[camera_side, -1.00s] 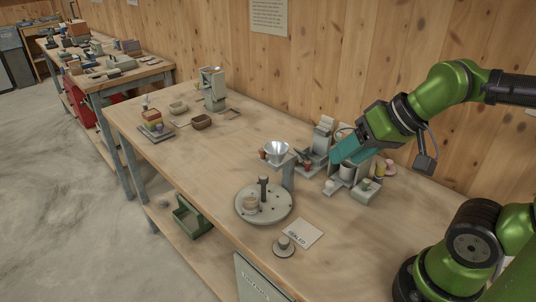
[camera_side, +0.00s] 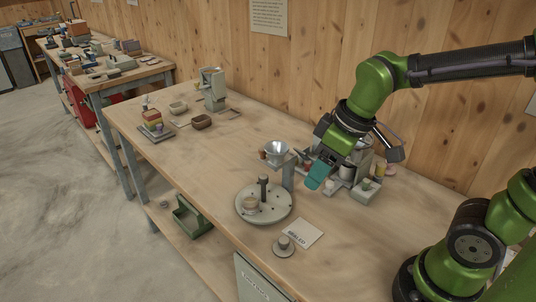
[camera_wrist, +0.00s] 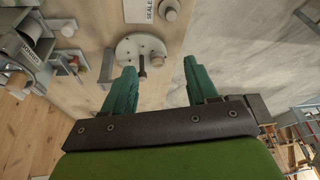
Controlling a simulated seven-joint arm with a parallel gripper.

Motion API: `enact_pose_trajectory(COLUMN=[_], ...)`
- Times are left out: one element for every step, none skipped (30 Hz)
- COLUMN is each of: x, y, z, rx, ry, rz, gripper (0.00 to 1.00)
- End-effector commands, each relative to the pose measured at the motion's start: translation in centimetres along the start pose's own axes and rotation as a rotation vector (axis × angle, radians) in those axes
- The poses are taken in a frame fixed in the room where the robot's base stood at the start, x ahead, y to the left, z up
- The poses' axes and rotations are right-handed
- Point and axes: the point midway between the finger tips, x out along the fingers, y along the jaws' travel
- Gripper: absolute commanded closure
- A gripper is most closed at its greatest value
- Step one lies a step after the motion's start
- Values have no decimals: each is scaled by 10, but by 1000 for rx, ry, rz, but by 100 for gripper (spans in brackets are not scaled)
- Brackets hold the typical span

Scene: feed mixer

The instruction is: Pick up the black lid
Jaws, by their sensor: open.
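I cannot make out a lid that is clearly black. A grey disc with a knob on top (camera_side: 284,247) lies on the bench near the front edge, and its knob shows at the top of the wrist view (camera_wrist: 169,10). It is beside a white card (camera_side: 298,233) with printed letters. My gripper (camera_side: 316,178) is in the air over the bench, behind and to the right of the disc and well apart from it. In the wrist view its two teal fingers (camera_wrist: 160,72) are spread with nothing between them.
A round grey turntable (camera_side: 277,210) with a dark post and a small pale stack stands left of my gripper; it also shows in the wrist view (camera_wrist: 128,47). A metal funnel (camera_side: 277,150) stands behind it. Grey fixtures and small pots crowd the back right. The bench's left middle is clear.

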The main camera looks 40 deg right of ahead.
Motion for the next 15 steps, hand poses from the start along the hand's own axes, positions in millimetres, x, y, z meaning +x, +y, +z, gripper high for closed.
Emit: enact_pose_trajectory(x=[8, 12, 17, 20, 23, 28, 31, 34, 37, 40, 42, 45, 46, 47, 48], y=[-5, -7, -11, -14, -16, -19, -21, -24, -27, -29, -30, -33, -35, -36, -38], z=[-5, -8, -11, -14, -16, -19, -21, -23, -25, -27, -29, -31, -33, -34, -36], rx=[-156, -253, -384, -481, -579, -709, -805, -900, -1028, -1120, -1213, -1338, -1428, -1516, -1629], ry=[-48, -70, -100, -121, -140, -164, -181, -195, -213, -223, -233, -244, -250, -254, -257], rz=[-7, -12, -23, -33, -44, -62, -77, -93, -117, -135, -154, -181, -200, -220, -246], gripper=[42, 42, 42, 42, 42, 42, 42, 42, 42, 42, 42, 42, 42, 42, 42])
